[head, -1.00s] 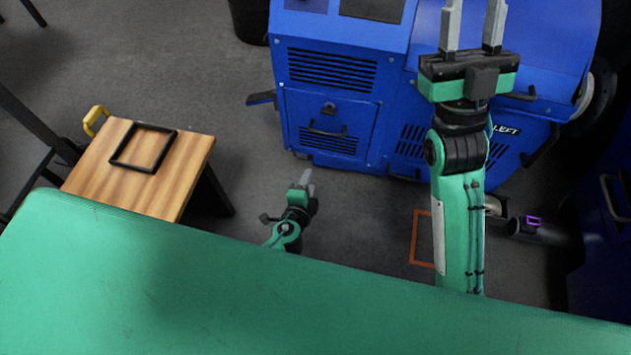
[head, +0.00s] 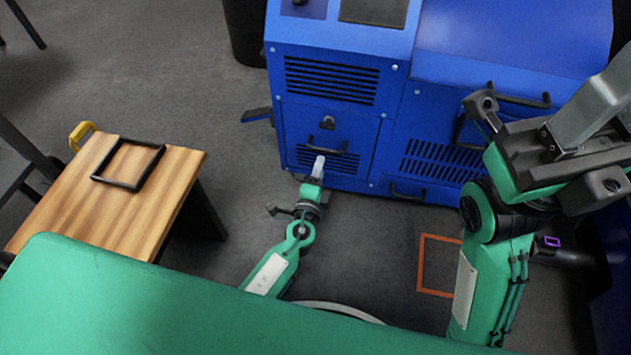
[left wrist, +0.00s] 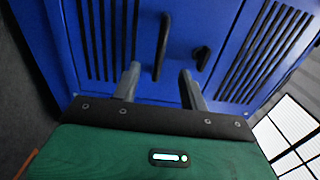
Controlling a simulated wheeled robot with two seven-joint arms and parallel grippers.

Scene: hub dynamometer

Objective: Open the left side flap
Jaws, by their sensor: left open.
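The blue machine (head: 400,110) stands ahead. Its left-hand face has a blue flap (head: 300,120) with a dark knob (head: 327,122) above a black bar handle (head: 327,148). The flap looks shut. My left gripper (head: 318,168) is open just below and in front of the handle. In the left wrist view the handle (left wrist: 162,47) stands upright between the two finger lines, beyond the tips, and the jaws look empty. The knob (left wrist: 203,57) is to its right. My right gripper (head: 590,115) is large at the right edge, its fingers partly cut off.
A wooden table (head: 120,215) with a black frame (head: 128,163) stands at the left. A dark pedal-like part (head: 257,114) sticks out left of the machine. An orange floor outline (head: 420,265) lies in front of it. Bare floor separates table and machine.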

